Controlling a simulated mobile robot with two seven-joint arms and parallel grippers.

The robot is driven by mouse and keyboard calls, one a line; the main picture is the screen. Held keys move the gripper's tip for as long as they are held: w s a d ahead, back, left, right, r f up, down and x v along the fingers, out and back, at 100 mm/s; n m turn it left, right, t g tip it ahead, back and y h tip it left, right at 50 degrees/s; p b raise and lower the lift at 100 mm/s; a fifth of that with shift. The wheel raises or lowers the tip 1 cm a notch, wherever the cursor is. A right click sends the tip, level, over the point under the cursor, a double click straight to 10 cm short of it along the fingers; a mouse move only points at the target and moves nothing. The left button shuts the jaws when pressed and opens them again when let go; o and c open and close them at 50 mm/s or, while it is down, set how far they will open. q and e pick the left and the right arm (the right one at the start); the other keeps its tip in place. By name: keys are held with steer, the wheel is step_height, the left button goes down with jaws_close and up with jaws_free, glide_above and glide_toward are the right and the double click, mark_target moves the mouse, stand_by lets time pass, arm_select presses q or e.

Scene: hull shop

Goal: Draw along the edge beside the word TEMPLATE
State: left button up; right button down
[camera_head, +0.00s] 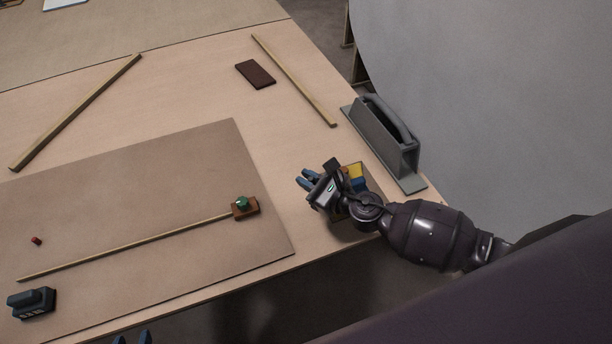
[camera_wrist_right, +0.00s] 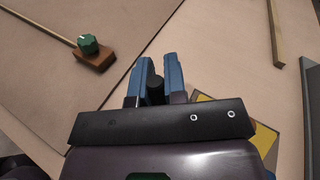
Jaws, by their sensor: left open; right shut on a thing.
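My right gripper (camera_head: 308,183) is above the table near its right edge. In the right wrist view its blue fingers (camera_wrist_right: 155,80) are shut on a short dark round thing (camera_wrist_right: 155,90), seen nearly end-on. A large brown sheet (camera_head: 130,165) lies on the table to the left of this gripper. A thin wooden strip (camera_head: 130,247) lies across the sheet, with a brown block (camera_head: 245,209) and green knob (camera_head: 242,202) at its right end. The word TEMPLATE is not legible in either view. Only the fingertips of my left gripper (camera_head: 132,339) show, apart, at the bottom edge.
A dark block with pale marks (camera_head: 31,303) and a small red piece (camera_head: 36,240) lie on the sheet. Two battens (camera_head: 75,112) (camera_head: 294,80), a dark brown slab (camera_head: 256,74) and a grey handled tool (camera_head: 385,140) lie beyond. A yellow-and-blue item (camera_head: 356,171) is beside my right gripper.

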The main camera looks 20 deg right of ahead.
steer(key=shift+s+f, duration=0.1)
steer(key=shift+s, duration=0.15)
steer(key=shift+s, duration=0.6)
steer(key=shift+s, duration=0.15)
steer(key=shift+s, duration=0.5)
steer(key=shift+s+d, duration=0.1)
steer(key=shift+s, duration=0.35)
step_height(320, 180, up, 13)
steer(key=p, duration=0.9)
stand_by(0.8)
